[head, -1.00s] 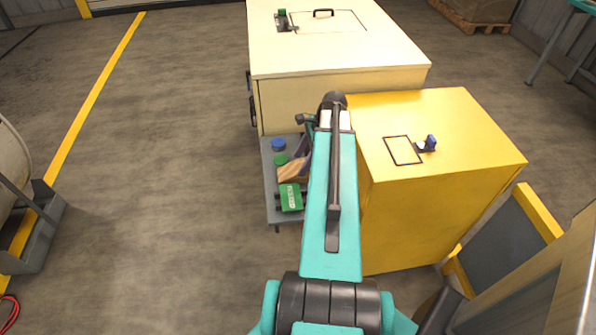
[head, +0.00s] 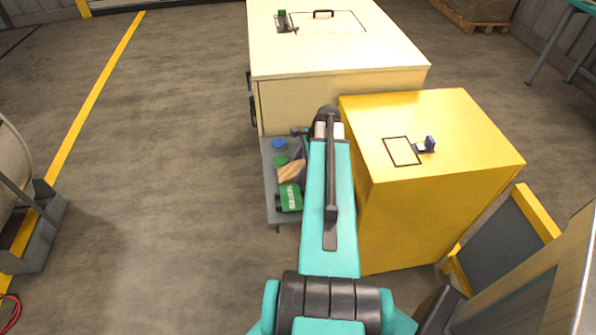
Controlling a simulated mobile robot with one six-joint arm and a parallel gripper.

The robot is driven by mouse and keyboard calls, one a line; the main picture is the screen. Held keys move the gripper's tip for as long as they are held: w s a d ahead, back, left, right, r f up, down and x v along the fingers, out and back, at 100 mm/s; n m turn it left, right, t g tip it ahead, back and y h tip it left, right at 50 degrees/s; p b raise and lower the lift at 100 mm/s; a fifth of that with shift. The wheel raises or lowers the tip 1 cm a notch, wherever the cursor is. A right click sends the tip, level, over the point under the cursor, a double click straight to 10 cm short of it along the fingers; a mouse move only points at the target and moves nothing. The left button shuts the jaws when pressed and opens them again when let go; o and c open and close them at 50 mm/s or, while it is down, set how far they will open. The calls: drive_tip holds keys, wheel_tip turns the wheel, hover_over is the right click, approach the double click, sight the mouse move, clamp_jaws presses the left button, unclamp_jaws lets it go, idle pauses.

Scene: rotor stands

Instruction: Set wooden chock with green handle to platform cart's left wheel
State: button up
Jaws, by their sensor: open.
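A wooden chock (head: 291,172) lies on a small grey shelf (head: 270,187) beside the cream cabinet. A green knob (head: 281,160) shows at its upper left and looks like its handle. My gripper (head: 301,143) is at the far end of my teal arm, over the right part of the shelf near the chock. It is open, and mostly hidden by my arm and wrist. I cannot tell whether it touches anything. I cannot make out a platform cart or its left wheel.
A blue knob (head: 278,144) and a green box (head: 290,198) are also on the shelf. A cream cabinet (head: 335,50) stands behind and a yellow cabinet (head: 440,200) close on the right. A grey cradle (head: 38,240) stands far left. The floor between is clear.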

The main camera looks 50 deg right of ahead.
drive_tip(key=shift+w+a+f, duration=0.15)
drive_tip(key=shift+f, duration=0.3)
drive_tip(key=c, duration=1)
drive_tip(key=shift+c, duration=0.2)
drive_tip(key=shift+r, duration=0.15)
drive_tip(key=shift+r+b, duration=0.4)
drive_tip(key=shift+r, duration=1.2)
drive_tip(key=w+b, duration=0.1)
drive_tip(key=w, duration=0.4)
drive_tip(key=w+r, duration=0.1)
drive_tip(key=w, duration=0.4)
drive_tip(key=w+d+b, duration=0.1)
drive_tip(key=w, duration=0.5)
drive_tip(key=shift+r+b, duration=0.3)
